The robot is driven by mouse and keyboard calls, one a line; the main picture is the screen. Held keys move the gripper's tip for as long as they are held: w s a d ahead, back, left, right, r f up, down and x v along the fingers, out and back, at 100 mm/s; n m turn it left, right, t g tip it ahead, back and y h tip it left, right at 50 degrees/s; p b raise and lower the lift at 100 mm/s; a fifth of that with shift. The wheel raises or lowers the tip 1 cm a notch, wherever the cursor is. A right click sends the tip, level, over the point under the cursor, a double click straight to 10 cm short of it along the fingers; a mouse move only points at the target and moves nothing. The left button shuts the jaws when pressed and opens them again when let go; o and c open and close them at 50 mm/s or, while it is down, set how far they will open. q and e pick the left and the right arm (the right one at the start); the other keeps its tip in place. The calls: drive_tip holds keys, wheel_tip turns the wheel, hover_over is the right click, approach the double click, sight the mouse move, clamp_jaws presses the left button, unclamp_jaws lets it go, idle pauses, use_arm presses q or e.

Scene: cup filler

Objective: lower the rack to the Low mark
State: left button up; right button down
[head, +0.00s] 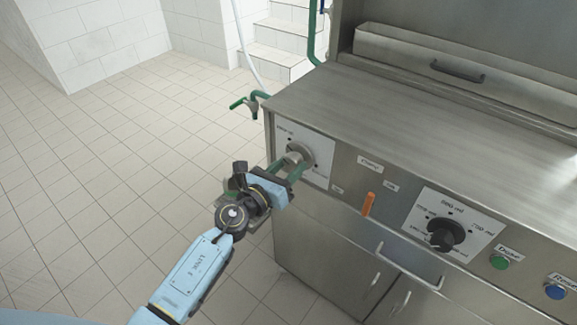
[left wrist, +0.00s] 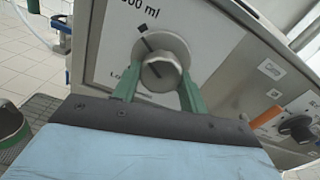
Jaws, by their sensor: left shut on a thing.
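A round metal knob (head: 297,156) sits on a white plate (head: 318,174) at the left end of the steel machine's front panel. My left gripper (head: 290,163) is at this knob, with green fingers reaching to it. In the left wrist view the knob (left wrist: 161,72) shows between the two green fingers (left wrist: 160,92), and the gripper is shut on it. The plate there shows "00 ml" above, a dark mark at the knob's upper left, and a partly hidden label starting "Lo" at lower left. I cannot make out a rack in either view. My right gripper is not in view.
An orange lever (head: 368,204) and a large black dial (head: 442,234) are farther right on the panel. Green (head: 499,262) and blue (head: 555,291) buttons follow. A green tap (head: 250,102) is beyond the machine's left corner. The tiled floor (head: 110,170) at left is clear.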

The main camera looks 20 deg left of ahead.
use_arm(q)
drive_tip(key=n+p, duration=0.1)
drive_tip(key=n, duration=0.2)
drive_tip(key=shift+r, duration=0.1)
drive_tip(key=n+p, duration=0.1)
drive_tip(key=n, duration=0.2)
drive_tip(key=shift+n, duration=0.8)
drive_tip(key=n+p, duration=0.1)
drive_tip(key=n, duration=0.2)
drive_tip(key=shift+d+r+n, duration=0.1)
drive_tip(key=shift+n, duration=0.2)
drive_tip(key=shift+n+p, duration=0.4)
drive_tip(key=shift+n, duration=0.4)
drive_tip(key=shift+n+p, duration=0.3)
drive_tip(key=shift+n, duration=0.9)
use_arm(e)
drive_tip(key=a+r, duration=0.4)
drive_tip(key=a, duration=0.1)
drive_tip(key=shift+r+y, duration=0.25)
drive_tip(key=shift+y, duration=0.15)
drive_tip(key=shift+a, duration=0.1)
